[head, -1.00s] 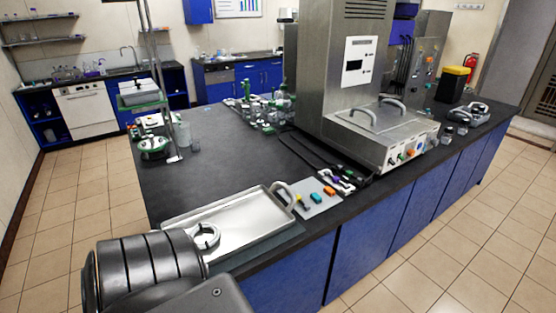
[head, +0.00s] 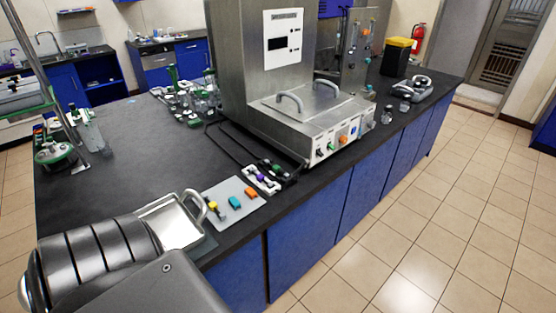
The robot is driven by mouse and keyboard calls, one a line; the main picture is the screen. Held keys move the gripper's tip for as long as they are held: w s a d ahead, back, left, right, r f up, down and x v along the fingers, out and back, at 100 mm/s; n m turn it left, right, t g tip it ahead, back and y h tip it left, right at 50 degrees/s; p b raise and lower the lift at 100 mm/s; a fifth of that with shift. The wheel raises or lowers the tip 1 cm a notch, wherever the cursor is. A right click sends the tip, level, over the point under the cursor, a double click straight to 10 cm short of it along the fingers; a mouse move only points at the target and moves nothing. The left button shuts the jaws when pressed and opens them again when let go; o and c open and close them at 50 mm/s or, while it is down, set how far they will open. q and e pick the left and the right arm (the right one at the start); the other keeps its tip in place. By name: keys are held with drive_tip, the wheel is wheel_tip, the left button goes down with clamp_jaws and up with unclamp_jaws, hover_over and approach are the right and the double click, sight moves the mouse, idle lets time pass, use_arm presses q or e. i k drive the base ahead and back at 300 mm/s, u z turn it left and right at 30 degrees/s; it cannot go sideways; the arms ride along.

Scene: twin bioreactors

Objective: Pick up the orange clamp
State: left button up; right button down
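The orange clamp (head: 251,193) lies near the right side of a light grey mat (head: 221,189) on the black bench. A teal clamp (head: 235,203) lies to its left on the same mat, and a small yellow and black piece (head: 207,204) lies further left. Nothing covers the orange clamp. A dark arm segment of mine fills the lower left corner and hides part of the metal tray. Neither of my grippers shows in the head view.
The metal tray (head: 176,224) with raised handles stands left of the mat. A white holder with coloured parts (head: 262,180) and black cables lie behind the mat. A large steel machine (head: 300,112) stands beyond. The bench front edge runs close to the mat.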

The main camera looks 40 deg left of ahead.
sight(248, 191)
drive_tip(key=i, duration=3.45)
drive_tip(key=u, duration=3.45)
